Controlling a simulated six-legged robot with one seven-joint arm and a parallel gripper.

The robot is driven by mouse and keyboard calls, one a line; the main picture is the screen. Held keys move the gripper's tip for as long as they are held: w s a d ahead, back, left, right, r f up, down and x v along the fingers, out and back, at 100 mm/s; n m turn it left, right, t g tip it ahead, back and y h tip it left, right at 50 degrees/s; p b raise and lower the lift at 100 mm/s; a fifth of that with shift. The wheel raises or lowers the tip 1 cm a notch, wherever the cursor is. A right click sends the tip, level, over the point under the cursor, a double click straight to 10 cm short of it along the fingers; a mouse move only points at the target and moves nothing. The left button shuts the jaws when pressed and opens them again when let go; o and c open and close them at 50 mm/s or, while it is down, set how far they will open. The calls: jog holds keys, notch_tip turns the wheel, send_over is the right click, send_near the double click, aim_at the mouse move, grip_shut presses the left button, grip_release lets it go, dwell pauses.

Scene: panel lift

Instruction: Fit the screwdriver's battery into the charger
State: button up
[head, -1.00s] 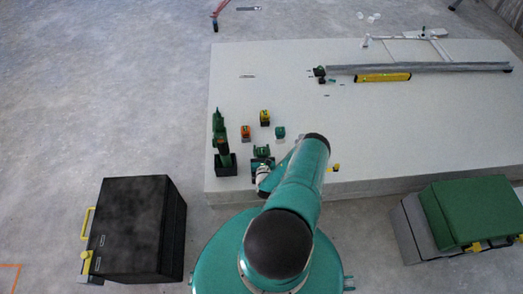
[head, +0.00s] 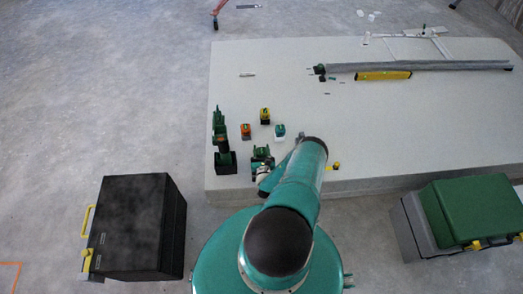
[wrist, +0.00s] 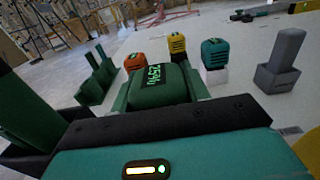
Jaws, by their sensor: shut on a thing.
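In the head view my gripper (head: 262,160) is low near the slab's front edge, partly hidden by my arm. Left of it a dark green upright, likely the screwdriver (head: 223,146), stands in a black base (head: 226,164); the upright also shows at the wrist view's left edge (wrist: 18,85). Beyond it is a forked green piece (wrist: 96,80). I cannot tell which piece is the charger.
Orange (head: 245,131), yellow (head: 265,116) and teal (head: 279,130) blocks stand just beyond my gripper. A grey upright in a dark base (wrist: 281,65) is at right in the wrist view. A yellow level (head: 383,76) lies farther back. The slab's middle (head: 340,115) is clear.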

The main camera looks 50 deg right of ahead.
jog(key=shift+f, duration=0.4)
jog(key=shift+f, duration=0.35)
jog(key=shift+f, duration=0.15)
dwell(0.3)
jog(key=o, duration=1.2)
jog(key=shift+c, duration=0.2)
jog(key=v, duration=1.2)
jog(key=shift+s+a, duration=0.2)
jog(key=shift+a, duration=0.1)
jog(key=shift+s+a, duration=0.3)
jog(key=shift+s, duration=0.15)
